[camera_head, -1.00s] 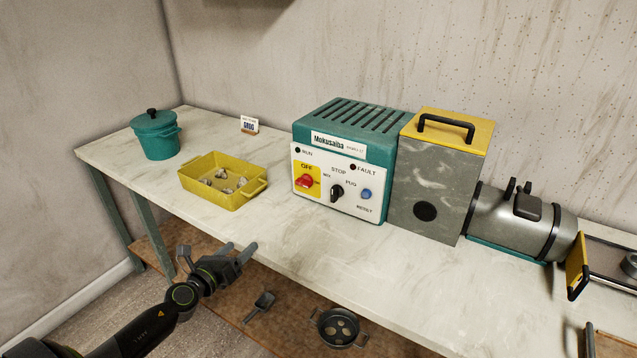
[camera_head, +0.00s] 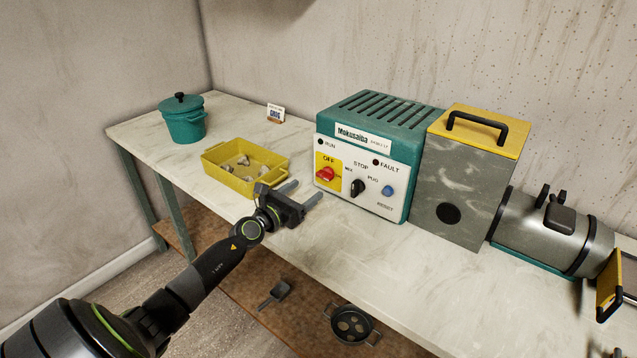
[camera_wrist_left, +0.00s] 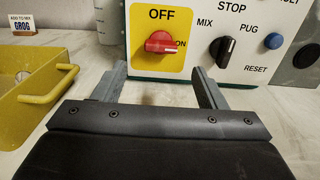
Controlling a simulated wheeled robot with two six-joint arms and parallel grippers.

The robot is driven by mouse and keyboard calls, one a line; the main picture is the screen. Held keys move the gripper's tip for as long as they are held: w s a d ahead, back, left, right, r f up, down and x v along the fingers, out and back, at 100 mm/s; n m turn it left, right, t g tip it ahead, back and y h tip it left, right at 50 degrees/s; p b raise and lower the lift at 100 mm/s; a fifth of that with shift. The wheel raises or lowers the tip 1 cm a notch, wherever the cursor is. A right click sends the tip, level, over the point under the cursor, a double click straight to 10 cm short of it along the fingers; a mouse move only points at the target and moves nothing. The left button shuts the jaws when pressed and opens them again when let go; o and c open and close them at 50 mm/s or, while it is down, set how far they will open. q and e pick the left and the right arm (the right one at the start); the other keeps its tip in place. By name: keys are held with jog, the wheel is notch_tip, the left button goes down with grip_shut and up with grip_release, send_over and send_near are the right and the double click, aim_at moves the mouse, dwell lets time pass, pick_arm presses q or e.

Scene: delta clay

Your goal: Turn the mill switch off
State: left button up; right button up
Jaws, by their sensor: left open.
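The mill's teal control box (camera_head: 372,125) stands on the bench with a white front panel. A red rotary switch (camera_head: 325,174) sits on a yellow plate at the panel's left, with OFF printed above it. In the left wrist view the red switch (camera_wrist_left: 159,42) has its handle lying roughly sideways, pointing toward the ON mark at its right. My left gripper (camera_head: 302,192) is open and empty, in front of and below the switch, apart from it. In the left wrist view its two fingers (camera_wrist_left: 157,84) point at the panel, one on each side below the switch. My right gripper is not in view.
A black selector knob (camera_head: 357,187) and a blue reset button (camera_head: 388,190) are right of the switch. A yellow tray (camera_head: 228,178) with several lumps stands close left of my gripper. A grey hopper block (camera_head: 461,185) adjoins the box. The bench front (camera_head: 400,262) is clear.

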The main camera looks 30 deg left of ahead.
aim_at(326, 175)
pick_arm(q)
jog(key=w, duration=0.1)
jog(key=w+b, duration=0.1)
jog(key=w, duration=0.3)
jog(key=shift+w+d+f, duration=0.15)
jog(key=shift+w+d, duration=0.05)
jog(key=shift+d, duration=0.05)
jog(key=shift+w+b, duration=0.35)
jog(key=shift+w, duration=0.35)
jog(key=c, duration=1)
